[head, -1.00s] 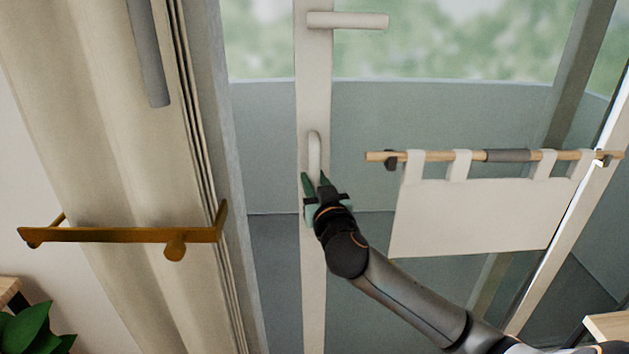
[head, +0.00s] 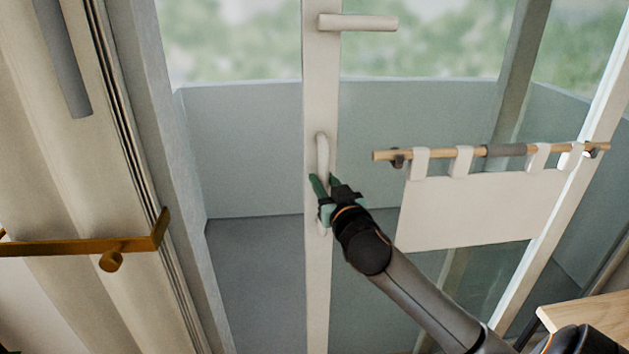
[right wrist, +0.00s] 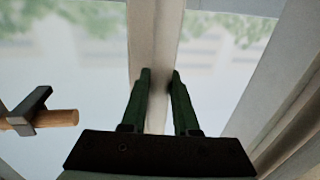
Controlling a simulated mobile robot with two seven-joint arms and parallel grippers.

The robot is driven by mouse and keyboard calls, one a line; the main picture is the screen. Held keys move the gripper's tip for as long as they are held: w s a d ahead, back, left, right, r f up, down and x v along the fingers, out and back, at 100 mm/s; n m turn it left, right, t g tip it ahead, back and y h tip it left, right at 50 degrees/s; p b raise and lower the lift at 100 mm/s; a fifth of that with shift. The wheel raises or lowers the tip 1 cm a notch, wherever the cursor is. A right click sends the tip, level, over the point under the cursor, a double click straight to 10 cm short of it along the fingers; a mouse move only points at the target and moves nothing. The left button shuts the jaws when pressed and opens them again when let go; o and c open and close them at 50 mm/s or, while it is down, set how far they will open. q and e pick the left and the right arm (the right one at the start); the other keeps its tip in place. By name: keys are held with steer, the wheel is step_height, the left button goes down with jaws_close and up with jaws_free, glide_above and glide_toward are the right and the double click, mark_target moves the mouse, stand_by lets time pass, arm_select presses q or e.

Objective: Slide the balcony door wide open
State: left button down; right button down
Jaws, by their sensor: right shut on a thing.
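The balcony door is a glass panel with a white upright stile (head: 318,280) in the head view. A slim white vertical pull handle (head: 322,150) is on the stile, and a white lever handle (head: 357,22) sits higher up. My right gripper (head: 320,188) is shut on the pull handle's lower part, which its fingers partly hide. In the right wrist view, the green fingers (right wrist: 159,80) stand either side of the white upright. An open gap lies between the stile and the grey jamb (head: 165,150) on the left. My left gripper is not in view.
A wooden rod (head: 460,153) with a hanging white cloth (head: 480,210) is right of the stile. A brass rail (head: 80,246) and beige curtain (head: 40,150) are at the left. A wooden tabletop (head: 590,315) is at lower right, near my arm.

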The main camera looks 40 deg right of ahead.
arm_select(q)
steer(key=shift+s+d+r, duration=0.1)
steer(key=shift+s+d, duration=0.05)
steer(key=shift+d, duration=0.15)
arm_select(e)
steer(key=shift+s+d, duration=0.5)
steer(key=shift+d, duration=0.3)
steer(key=shift+a, duration=0.1)
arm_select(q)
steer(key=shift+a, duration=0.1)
arm_select(e)
steer(key=c, duration=0.7)
jaws_free()
steer(key=shift+w+a, duration=0.1)
steer(key=shift+w, duration=0.05)
arm_select(q)
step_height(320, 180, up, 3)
steer(key=p, duration=0.3)
arm_select(e)
steer(key=v, duration=1.2)
steer(key=shift+s+a+r, duration=0.1)
steer(key=shift+s, duration=0.15)
